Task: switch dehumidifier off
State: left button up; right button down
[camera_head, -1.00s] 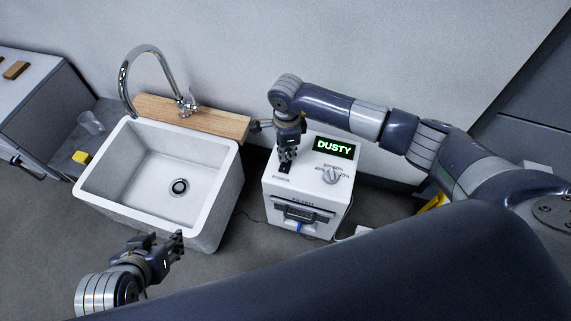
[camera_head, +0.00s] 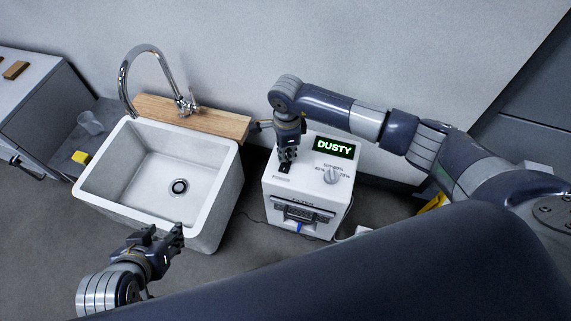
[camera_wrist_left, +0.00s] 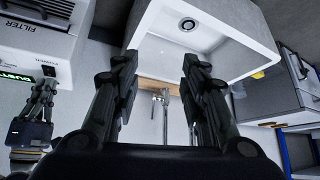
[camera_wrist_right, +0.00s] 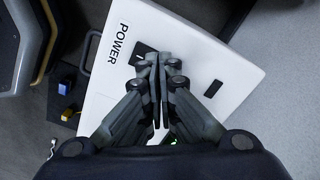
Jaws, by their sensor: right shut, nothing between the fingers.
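The dehumidifier (camera_head: 278,203) is a white box on the floor right of the sink. Its lit green display (camera_head: 334,148) reads DUSTY. A black power switch (camera_head: 284,168) sits on its top near the left front; in the right wrist view the switch (camera_wrist_right: 144,51) lies beside the POWER label (camera_wrist_right: 118,43), partly hidden by my fingertips. My right gripper (camera_head: 287,156) is shut and empty, pointing down just over the switch; I cannot tell whether it touches. My left gripper (camera_head: 176,236) is open and empty in front of the sink; its spread fingers also show in the left wrist view (camera_wrist_left: 158,65).
A grey dial (camera_head: 332,175) stands on the dehumidifier's top, and a filter drawer (camera_head: 300,212) is in its front. The white sink (camera_head: 222,195) with a tap (camera_head: 124,75) is at left.

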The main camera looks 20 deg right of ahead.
pick_arm(q)
jog(key=shift+w+d+r+t+b, duration=0.25)
jog(key=shift+w+r+t, duration=0.3)
jog(key=shift+w, duration=0.3)
jog(key=shift+w+d+r+t+b, duration=0.15)
jog(key=shift+w+d+r+t, duration=0.3)
jog(key=shift+w, duration=0.4)
pick_arm(e)
jog(key=shift+f, duration=0.5)
dwell(0.5)
